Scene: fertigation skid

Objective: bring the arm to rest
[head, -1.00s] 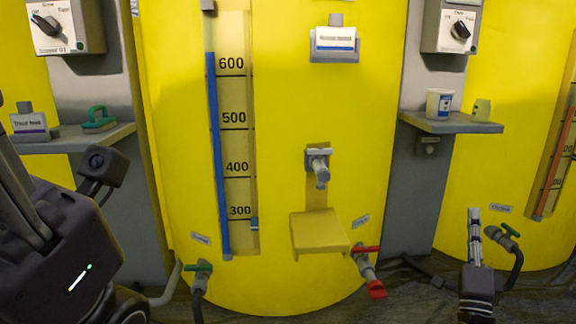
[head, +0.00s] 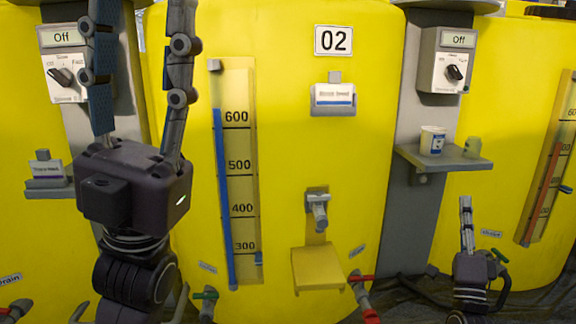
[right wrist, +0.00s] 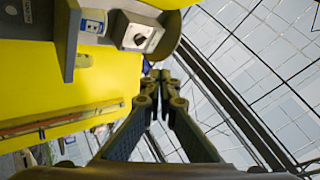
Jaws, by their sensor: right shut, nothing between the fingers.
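My right gripper (head: 466,202) stands at the lower right of the head view, fingers pointing up and together, in front of the right yellow tank. In the right wrist view its fingertips (right wrist: 163,76) meet with nothing between them. It is below the right shelf and apart from it. My left gripper (head: 138,22) is large and close at the left of the head view. Its two fingers point up, wide apart, with empty space between them; their tips reach the top edge.
Tank 02 (head: 300,130) fills the middle, with a level scale, a tap (head: 318,212) and a small yellow ledge (head: 318,270). The right shelf (head: 440,157) holds a white cup (head: 432,140). Control boxes with knobs hang left and right (head: 447,60). Red-handled and green-handled valves sit low.

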